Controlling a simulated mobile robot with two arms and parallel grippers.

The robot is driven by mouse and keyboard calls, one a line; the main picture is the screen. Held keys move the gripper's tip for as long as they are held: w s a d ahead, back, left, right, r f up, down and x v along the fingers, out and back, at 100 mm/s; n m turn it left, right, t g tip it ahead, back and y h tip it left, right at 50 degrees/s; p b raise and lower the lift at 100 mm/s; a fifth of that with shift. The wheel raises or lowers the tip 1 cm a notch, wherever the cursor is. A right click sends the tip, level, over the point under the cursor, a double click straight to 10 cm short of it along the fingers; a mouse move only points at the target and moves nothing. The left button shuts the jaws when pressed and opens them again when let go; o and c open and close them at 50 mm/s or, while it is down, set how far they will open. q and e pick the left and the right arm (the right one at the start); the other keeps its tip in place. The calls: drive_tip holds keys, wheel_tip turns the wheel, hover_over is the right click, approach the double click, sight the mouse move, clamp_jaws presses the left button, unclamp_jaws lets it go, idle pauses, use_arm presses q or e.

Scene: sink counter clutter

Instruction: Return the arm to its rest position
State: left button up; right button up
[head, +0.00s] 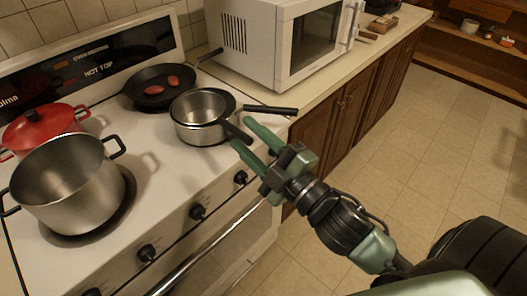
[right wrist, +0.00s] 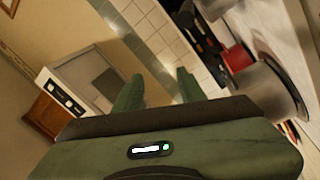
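My right gripper (head: 245,137) reaches in from the lower right in the head view, over the front right edge of the stove. Its two green fingers are apart with nothing seen between them; they also show apart in the right wrist view (right wrist: 158,90). The fingertips are close to the handles of a steel saucepan (head: 200,130), overlapping one dark handle in the picture; whether they touch it I cannot tell. My left gripper is not in view.
The white stove (head: 170,180) also holds a large steel pot (head: 70,185), a red pot (head: 40,128) and a black frying pan (head: 150,92) with reddish pieces. A white microwave (head: 262,50) stands on the counter (head: 340,72). The tiled floor (head: 430,130) at right is clear.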

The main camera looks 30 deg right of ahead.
drive_tip(key=shift+p+v, duration=0.75)
drive_tip(key=shift+v, duration=1.4)
